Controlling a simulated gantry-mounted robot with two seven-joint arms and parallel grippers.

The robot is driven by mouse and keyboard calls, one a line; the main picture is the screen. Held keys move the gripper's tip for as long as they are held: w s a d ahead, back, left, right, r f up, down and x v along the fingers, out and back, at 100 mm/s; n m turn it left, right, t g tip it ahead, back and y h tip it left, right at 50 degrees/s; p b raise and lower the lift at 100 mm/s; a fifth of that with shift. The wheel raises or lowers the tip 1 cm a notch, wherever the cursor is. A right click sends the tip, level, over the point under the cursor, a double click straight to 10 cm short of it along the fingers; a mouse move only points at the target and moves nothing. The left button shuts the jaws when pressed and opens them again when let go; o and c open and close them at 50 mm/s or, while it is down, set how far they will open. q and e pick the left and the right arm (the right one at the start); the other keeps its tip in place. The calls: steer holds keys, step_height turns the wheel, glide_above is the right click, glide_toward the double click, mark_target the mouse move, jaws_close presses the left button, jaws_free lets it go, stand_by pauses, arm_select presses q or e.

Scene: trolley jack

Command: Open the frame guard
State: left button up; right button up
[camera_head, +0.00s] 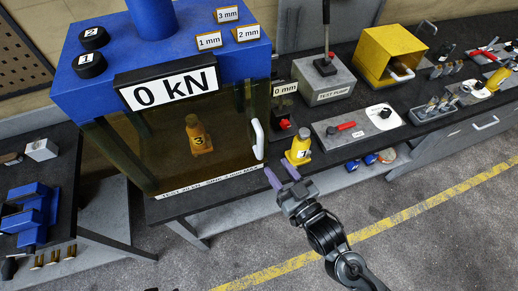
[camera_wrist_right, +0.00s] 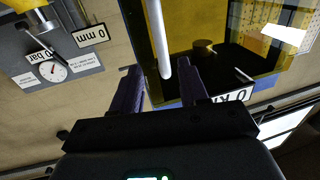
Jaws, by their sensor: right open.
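The frame guard (camera_head: 160,155) is a see-through amber panel across the front of the blue press frame (camera_head: 190,55), and it looks closed. Its white upright bar handle (camera_head: 258,138) is at the panel's right edge. In the right wrist view the handle (camera_wrist_right: 158,38) runs down toward the gap between my fingers. My right gripper (camera_head: 281,172) is open and empty, just in front of and below the handle; I cannot tell whether it touches. Its purple fingers also show in the right wrist view (camera_wrist_right: 161,68). My left gripper is not in view.
A yellow jack marked 1 (camera_head: 298,151) stands on the bench close to my right gripper. Another yellow jack marked 3 (camera_head: 197,135) is behind the guard. The floor in front is clear.

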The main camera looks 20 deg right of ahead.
mark_target(262, 148)
steer(key=w, duration=0.3)
steer(key=w+a, duration=0.1)
steer(key=w, duration=0.2)
steer(key=w+p, duration=0.1)
steer(key=w, duration=0.2)
steer(key=shift+w+a, duration=0.35)
steer(key=shift+a, duration=0.05)
jaws_close()
